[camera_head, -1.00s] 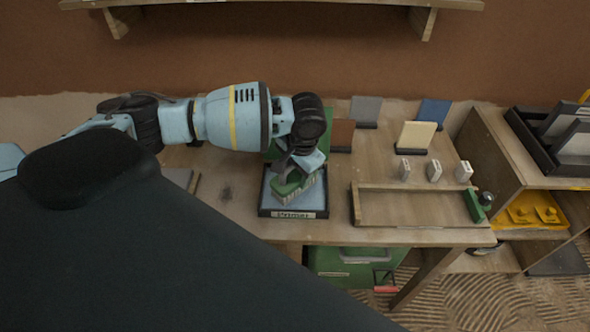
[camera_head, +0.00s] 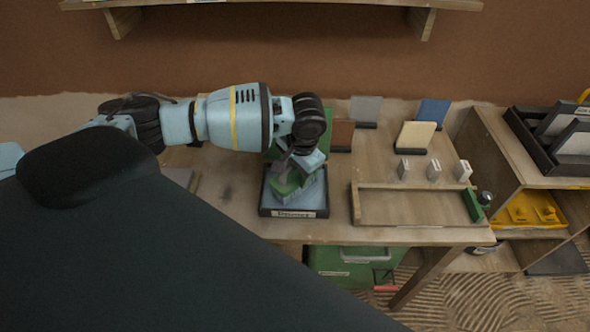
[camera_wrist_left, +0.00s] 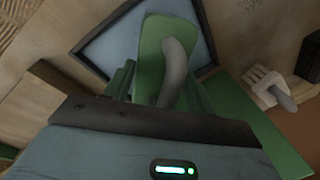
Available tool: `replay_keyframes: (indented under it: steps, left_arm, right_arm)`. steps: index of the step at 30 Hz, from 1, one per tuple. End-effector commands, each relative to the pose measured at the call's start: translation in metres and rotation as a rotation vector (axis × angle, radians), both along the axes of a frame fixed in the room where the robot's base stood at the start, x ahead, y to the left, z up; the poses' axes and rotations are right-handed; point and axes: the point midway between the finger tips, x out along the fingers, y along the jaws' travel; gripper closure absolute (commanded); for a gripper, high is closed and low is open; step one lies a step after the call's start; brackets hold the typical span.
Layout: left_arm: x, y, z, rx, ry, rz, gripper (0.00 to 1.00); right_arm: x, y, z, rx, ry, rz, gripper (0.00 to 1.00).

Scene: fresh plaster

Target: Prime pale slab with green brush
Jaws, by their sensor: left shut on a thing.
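My left gripper (camera_head: 299,169) is shut on the green brush (camera_head: 285,189), which is over the tray labelled as primer (camera_head: 293,213). The brush's bristles are low against or in the tray's pale blue-grey inside; I cannot tell how deep. In the left wrist view the green brush (camera_wrist_left: 151,50) with its grey handle sits between the jaws, with the dark-rimmed tray (camera_wrist_left: 108,47) behind it. A pale cream slab (camera_head: 415,135) stands tilted at the back right of the table, among grey, blue and brown slabs. My right gripper is not in view.
A shallow wooden tray (camera_head: 412,222) with a green piece at its right end lies right of the primer tray. Several small pale blocks (camera_head: 433,171) stand behind it. A wooden shelf unit (camera_head: 497,165) stands at the right. A green box (camera_head: 350,262) is below the table.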

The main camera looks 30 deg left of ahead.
Motion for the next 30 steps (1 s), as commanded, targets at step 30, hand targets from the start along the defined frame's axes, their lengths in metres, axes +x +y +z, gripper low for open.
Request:
replay_keyframes:
  steps: [30]
  left_arm:
    - [-0.0011,-0.0003,-0.0026,0.000,0.003,-0.001,0.63]
  right_arm:
    - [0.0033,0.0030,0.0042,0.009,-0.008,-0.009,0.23]
